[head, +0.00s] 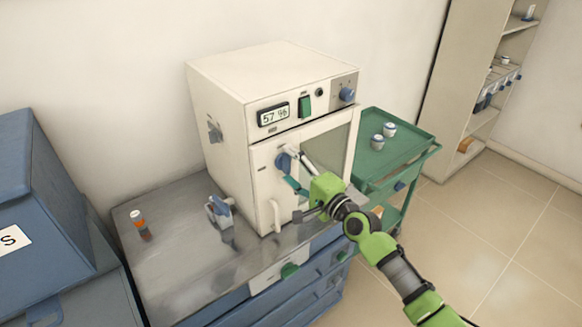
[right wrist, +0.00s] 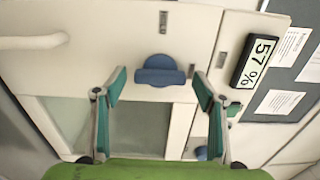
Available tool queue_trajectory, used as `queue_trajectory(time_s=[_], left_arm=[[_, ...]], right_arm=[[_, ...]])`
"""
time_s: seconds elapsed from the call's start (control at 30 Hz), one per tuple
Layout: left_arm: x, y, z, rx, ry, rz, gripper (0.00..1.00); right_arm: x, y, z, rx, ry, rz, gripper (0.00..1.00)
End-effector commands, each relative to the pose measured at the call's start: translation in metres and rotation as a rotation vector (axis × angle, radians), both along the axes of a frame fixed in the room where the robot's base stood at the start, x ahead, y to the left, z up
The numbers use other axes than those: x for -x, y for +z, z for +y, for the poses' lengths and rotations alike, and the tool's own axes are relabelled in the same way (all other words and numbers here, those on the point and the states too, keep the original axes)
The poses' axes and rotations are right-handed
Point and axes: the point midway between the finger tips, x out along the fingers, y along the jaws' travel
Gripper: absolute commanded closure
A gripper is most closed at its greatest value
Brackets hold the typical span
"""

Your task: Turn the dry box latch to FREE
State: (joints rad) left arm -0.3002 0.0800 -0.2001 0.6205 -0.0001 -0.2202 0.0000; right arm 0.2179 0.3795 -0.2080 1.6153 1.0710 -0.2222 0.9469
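The dry box (head: 225,110) is a cream cabinet with a 57 % display, standing on a steel bench. Its latch is a blue knob (head: 284,161) on the left part of the door; in the right wrist view, the latch (right wrist: 160,70) shows a raised bar lying across the picture. My right gripper (head: 298,172) is open in front of the door. In the right wrist view its teal fingertips (right wrist: 160,84) stand on either side of the latch, apart from it. Any FREE marking is too small to read. My left gripper is not in view.
The door has a white handle (head: 276,216) below the latch. A green cart (head: 400,150) with two small jars is at the right. Blue cabinets (head: 40,190) are at the left.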

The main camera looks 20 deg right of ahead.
Motion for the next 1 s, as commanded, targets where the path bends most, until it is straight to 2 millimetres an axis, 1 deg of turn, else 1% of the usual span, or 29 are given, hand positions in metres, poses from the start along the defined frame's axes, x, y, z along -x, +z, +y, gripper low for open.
queue_trajectory(time_s=[0.27,0.37,0.47,0.8,1.0], left_arm=[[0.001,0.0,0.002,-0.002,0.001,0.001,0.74],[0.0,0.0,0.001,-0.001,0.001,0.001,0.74],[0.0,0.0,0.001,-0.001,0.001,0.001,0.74],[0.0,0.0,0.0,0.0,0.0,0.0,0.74],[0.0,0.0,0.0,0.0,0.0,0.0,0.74]], right_arm=[[0.001,0.0,0.0,0.002,0.001,0.0,0.36],[0.007,-0.001,-0.002,0.003,0.0,0.001,0.36],[0.019,-0.002,-0.007,0.003,0.0,0.002,0.36],[0.083,-0.002,-0.03,0.004,0.0,0.003,0.36],[0.106,-0.002,-0.039,0.004,0.0,0.002,0.36]])
